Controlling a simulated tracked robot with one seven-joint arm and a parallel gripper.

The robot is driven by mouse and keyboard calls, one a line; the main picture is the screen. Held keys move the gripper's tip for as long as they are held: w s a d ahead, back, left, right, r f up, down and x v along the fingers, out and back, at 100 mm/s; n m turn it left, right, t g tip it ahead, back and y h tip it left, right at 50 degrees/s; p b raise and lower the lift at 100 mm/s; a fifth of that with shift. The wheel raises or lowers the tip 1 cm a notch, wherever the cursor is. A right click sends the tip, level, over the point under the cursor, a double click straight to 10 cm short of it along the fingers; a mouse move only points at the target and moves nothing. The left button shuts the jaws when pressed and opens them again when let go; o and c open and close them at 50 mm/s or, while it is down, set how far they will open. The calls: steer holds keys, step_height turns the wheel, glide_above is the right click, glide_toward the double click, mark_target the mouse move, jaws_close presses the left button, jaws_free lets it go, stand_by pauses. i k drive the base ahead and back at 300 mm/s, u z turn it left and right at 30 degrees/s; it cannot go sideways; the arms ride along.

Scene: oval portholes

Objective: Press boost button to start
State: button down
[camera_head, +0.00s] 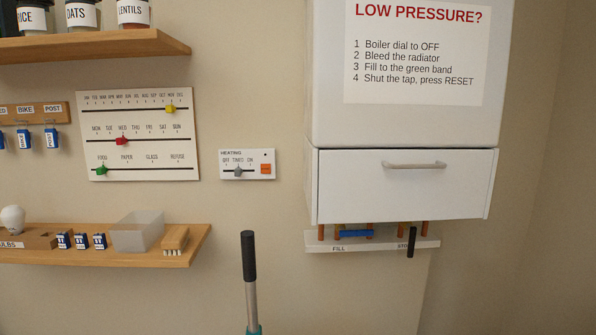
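The white heating panel (228,158) is on the wall left of the boiler, marked HEATING. An orange button (265,169) sits at its right side; its lettering is too small to read. A small dark dot (265,155) is above the button. A grey slider knob (238,171) stands under the middle mark, TIMED, between OFF and ON. Nothing covers the panel. My gripper is not in view.
An upright pole with a black grip (249,257) stands below the panel. A lower shelf (195,248) with a clear bin (137,232) juts out at left. The white boiler (400,183) is at right, above pipes with a blue handle (356,234).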

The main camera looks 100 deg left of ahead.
mark_target(266, 169)
steer(key=u, duration=0.85)
steer(key=i, duration=0.2)
steer(key=u, duration=3.35)
steer(key=i, duration=1.05)
steer(key=z, duration=0.4)
